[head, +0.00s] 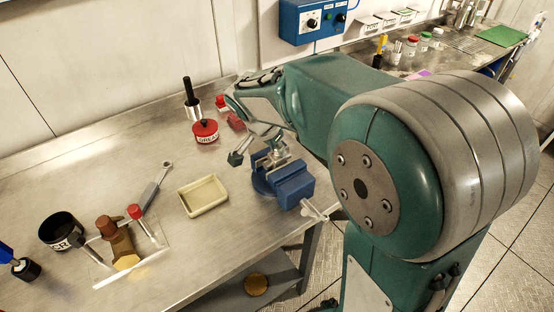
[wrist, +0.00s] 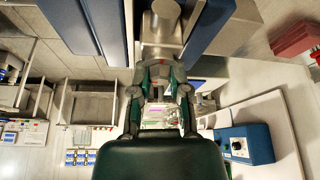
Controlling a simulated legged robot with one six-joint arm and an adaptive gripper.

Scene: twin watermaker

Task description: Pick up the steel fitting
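A blue vise (head: 292,186) stands near the bench's front edge. A small shiny metal piece, apparently the steel fitting (head: 279,158), sits at its jaws, partly hidden by my gripper. In the wrist view a grey steel cylinder, likely the fitting (wrist: 166,14), shows at the top between blue vise parts (wrist: 99,22). My gripper (head: 257,151) hangs over the vise with its fingers spread. In the wrist view my gripper (wrist: 160,90) has a gap between its fingers, with the steel beyond them. I cannot tell whether a finger touches it.
A cream tray (head: 203,196) lies left of the vise, with a wrench (head: 156,186) beyond. A red grease tin (head: 205,132) and a black-handled tool (head: 190,97) stand behind. A black cup (head: 62,232) and brass part (head: 122,245) are at left. Bare bench lies between.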

